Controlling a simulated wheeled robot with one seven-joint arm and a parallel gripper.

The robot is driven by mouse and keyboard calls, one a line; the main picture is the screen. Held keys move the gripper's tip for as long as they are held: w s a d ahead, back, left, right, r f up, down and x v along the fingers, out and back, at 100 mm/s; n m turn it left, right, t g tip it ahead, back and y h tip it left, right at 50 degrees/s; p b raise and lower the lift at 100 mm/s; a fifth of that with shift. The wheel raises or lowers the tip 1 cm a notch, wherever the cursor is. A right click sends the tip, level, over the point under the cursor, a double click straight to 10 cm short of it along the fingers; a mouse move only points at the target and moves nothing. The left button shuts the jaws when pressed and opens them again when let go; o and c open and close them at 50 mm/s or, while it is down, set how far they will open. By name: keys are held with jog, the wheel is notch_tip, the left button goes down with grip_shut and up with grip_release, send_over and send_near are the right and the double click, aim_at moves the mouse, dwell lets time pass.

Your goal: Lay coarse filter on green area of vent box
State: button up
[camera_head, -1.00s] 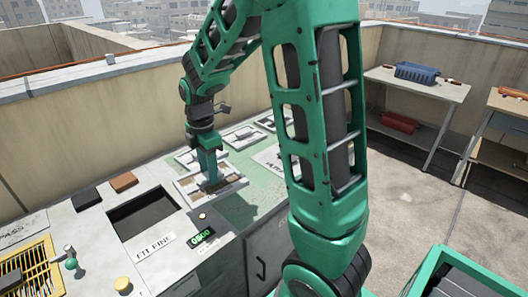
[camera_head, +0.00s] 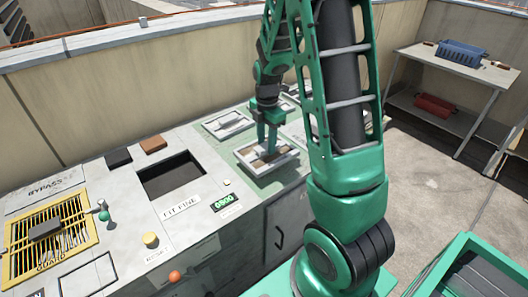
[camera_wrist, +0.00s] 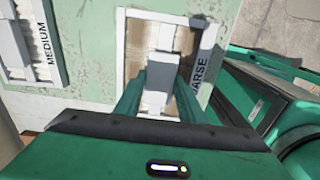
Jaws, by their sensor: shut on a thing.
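The coarse filter (camera_head: 286,158) is a white-framed panel with brownish mesh and a central grey bar. In the wrist view its mesh (camera_wrist: 137,48) lies below my gripper (camera_wrist: 157,88), with a label partly hidden so that only "ARSE" reads. In the head view my gripper (camera_head: 267,146) points down, its fingers closed on the bar. The filter looks slightly tilted over the pale green area (camera_head: 232,152) of the worktop; I cannot tell whether it is clear of the surface. I take the grey cabinet (camera_head: 130,215) with the green area as the vent box.
Another white-framed filter (camera_head: 228,124) lies just behind; the wrist view shows one marked MEDIUM (camera_wrist: 50,50). Left are a dark rectangular opening (camera_head: 172,178) with a "FIT FINE" label, brown (camera_head: 153,145) and black blocks, and a yellow grille (camera_head: 45,240). A shelf table (camera_head: 458,68) stands right.

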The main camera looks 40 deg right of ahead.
aim_at(266, 146)
jog(key=shift+f, duration=1.95)
jog(key=shift+f, duration=0.1)
jog(key=o, duration=1.2)
